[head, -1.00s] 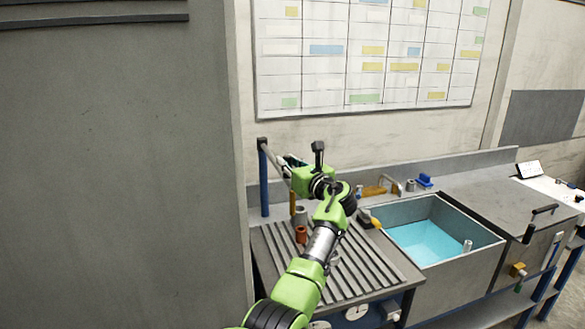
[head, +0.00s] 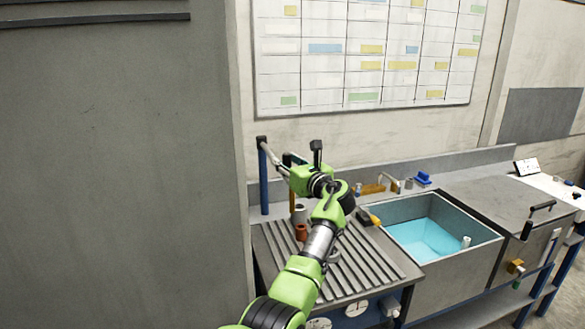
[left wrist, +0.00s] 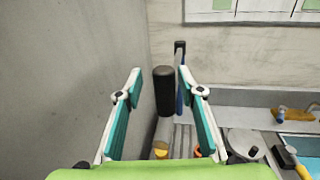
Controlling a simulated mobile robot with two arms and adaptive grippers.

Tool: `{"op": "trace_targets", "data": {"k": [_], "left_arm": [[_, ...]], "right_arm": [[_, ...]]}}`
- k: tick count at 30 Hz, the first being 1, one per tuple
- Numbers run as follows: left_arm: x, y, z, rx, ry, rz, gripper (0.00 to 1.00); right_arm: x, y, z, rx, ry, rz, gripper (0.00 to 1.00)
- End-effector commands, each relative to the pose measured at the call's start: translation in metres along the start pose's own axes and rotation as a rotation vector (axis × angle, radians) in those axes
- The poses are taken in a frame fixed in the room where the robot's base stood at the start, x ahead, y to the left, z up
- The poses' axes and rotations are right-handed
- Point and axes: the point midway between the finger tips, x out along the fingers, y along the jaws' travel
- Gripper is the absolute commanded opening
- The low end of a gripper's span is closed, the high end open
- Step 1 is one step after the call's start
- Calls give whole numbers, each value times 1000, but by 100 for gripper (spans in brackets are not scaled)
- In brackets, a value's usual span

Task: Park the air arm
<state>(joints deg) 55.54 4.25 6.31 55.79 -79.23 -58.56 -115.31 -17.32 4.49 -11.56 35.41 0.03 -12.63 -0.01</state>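The air arm is a thin pale bar (head: 274,159) at the top of a blue post (head: 264,184) by the wall, left of the sink. In the left wrist view the post (left wrist: 180,98) stands behind an upright dark grip (left wrist: 163,90), which seems to be the arm's hanging end. My left gripper (left wrist: 160,74) is open, with its teal-padded fingers on either side of the dark grip. Gaps show on both sides; I cannot tell how deep the grip sits between them. In the head view my wrist hides most of the fingers. My right gripper is not in view.
A ribbed drainboard (head: 345,275) lies below, with an orange-brown cup (head: 301,232) on it. A sink with blue water (head: 428,240) is to the right. A tall grey panel (head: 120,170) closes off the left side. A chart board (head: 365,60) hangs on the wall.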

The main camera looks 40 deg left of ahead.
Motion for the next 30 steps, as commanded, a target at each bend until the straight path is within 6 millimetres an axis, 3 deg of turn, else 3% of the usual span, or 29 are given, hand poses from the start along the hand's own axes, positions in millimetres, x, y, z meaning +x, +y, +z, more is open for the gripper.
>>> {"op": "trace_targets", "data": {"k": [16,21,30], "left_arm": [[-96,3,-2,-1,4,2,35],[-109,4,-2,-2,4,4,35],[-111,4,-2,-1,4,5,35]], "right_arm": [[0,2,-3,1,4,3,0],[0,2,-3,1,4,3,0],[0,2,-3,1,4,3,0]]}}
